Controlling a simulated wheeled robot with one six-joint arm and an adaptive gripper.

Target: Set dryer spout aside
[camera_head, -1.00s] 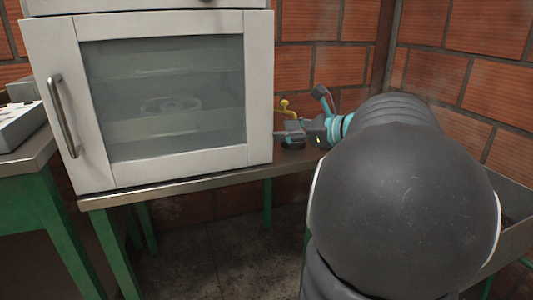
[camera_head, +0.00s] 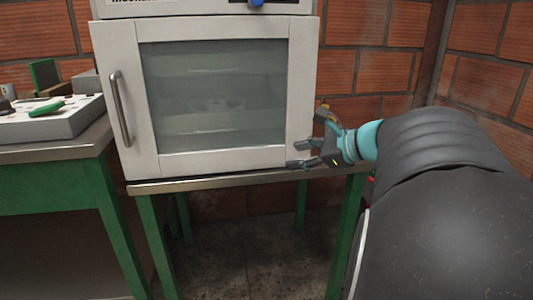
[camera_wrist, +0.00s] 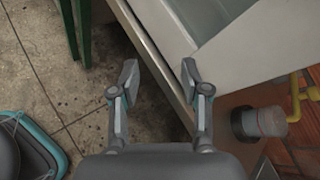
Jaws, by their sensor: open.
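The dryer looks like the white cabinet (camera_head: 302,100) with a glass door, standing on a metal-topped bench. My gripper (camera_head: 297,154) is open and empty at the cabinet's lower right front corner. In the wrist view my gripper (camera_wrist: 160,72) has its fingers spread over the bench edge, with nothing between them. A dark grey cylindrical piece (camera_wrist: 258,122) lies right of the fingers, beside the cabinet and next to a yellow pipe (camera_wrist: 296,96). I cannot tell whether this piece is the spout. In the head view it is not discernible behind my gripper.
The bench edge (camera_head: 240,178) runs under the cabinet. A green-legged table (camera_head: 60,152) at left holds a pale box (camera_head: 50,122) with a green-handled item (camera_head: 46,108). A brick wall (camera_head: 385,70) stands behind. The floor in front is clear.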

